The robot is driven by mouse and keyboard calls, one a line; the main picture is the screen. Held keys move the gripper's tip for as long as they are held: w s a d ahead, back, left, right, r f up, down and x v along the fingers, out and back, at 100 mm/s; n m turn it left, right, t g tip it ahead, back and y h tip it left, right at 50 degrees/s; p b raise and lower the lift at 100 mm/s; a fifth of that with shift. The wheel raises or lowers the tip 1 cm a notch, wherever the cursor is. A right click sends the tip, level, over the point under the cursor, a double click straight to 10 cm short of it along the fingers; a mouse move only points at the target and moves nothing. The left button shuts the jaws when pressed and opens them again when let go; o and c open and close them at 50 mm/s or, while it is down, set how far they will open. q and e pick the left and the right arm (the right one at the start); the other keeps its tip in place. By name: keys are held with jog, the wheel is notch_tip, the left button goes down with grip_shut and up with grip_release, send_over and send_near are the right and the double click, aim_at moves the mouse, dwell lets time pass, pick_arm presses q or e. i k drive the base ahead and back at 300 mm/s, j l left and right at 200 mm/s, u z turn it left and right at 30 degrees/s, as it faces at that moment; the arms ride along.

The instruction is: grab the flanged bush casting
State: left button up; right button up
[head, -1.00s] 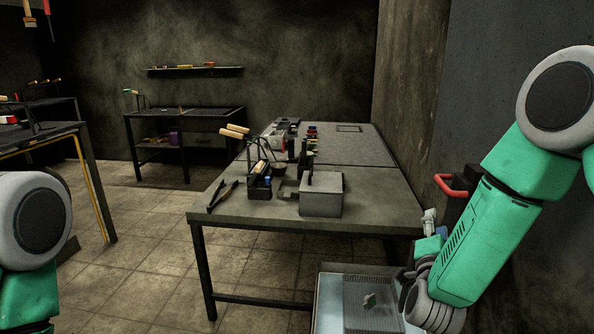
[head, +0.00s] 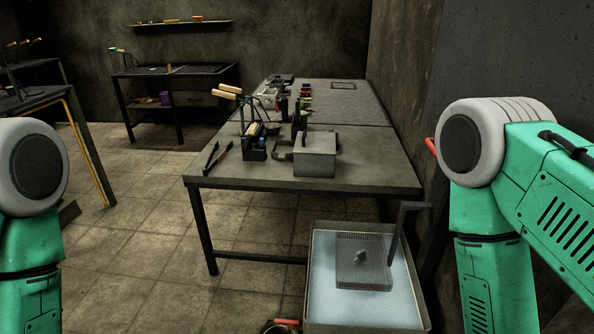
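A small grey metal piece (head: 360,257), which looks like the flanged bush casting, lies on a wire-mesh basket (head: 376,279) at lower right of centre in the head view. It is too small to make out its flange clearly. The basket has an upright dark handle (head: 397,235) at its right and sits in a metal tank (head: 318,317) with pale blue liquid or lining. My arms show at the left and right edges of the picture, but neither gripper is in view.
A workbench (head: 350,183) stands beyond the tank, bearing a grey box (head: 315,157), tongs (head: 217,158) and a tool holder (head: 256,150). Another table (head: 30,105) is at the left. A round container (head: 281,325) sits at the bottom edge. The tiled floor (head: 150,240) at left is clear.

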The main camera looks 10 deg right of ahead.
aim_at(360, 257)
jog(key=j+z, duration=0.9)
jog(key=l, duration=0.1)
